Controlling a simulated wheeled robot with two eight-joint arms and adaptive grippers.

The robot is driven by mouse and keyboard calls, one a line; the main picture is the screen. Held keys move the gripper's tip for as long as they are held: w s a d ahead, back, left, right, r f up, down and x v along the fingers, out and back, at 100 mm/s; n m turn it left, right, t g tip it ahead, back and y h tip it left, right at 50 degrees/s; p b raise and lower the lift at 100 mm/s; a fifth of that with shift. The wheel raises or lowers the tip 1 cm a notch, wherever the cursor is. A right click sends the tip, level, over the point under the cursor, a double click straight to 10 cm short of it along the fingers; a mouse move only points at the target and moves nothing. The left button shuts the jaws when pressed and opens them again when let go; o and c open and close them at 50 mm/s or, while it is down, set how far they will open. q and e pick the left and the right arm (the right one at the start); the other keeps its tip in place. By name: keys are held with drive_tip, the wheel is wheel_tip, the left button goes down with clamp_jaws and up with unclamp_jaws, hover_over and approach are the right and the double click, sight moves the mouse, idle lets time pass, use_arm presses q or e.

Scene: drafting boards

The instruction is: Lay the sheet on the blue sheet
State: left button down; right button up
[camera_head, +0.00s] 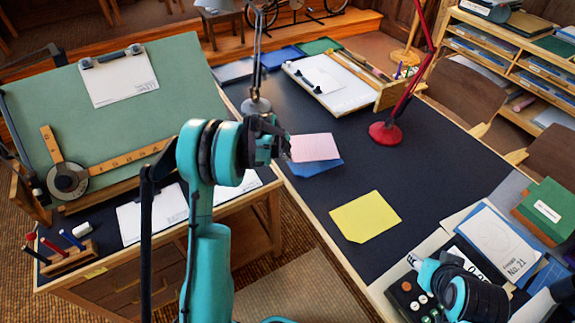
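A pink sheet (315,147) is at the fingers of my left gripper (284,142), which looks shut on its left edge. The sheet overlaps the blue sheet (318,168) on the dark table, and only the blue sheet's front part shows. I cannot tell whether the pink sheet touches it or hangs just above. A yellow sheet (365,216) lies flat nearer the front. Part of my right arm shows at the lower right, over a black button panel; its fingers cannot be made out clearly.
A red lamp (385,133) stands right of the sheets and a grey lamp (256,105) behind them. A wooden tray (338,92) with white paper lies further back. A green drafting board (180,75) is at left. Books and papers crowd the right front.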

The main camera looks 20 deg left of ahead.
sight(290, 166)
use_arm(q)
wheel_tip(290, 166, down, 4)
drive_tip(key=shift+f+b, duration=0.1)
drive_tip(key=shift+b, duration=0.85)
drive_tip(key=shift+r, duration=0.2)
drive_tip(key=c, duration=2.3)
unclamp_jaws()
drive_tip(key=shift+f, duration=0.2)
drive_tip(key=o, duration=0.6)
drive_tip(key=shift+r, duration=0.15)
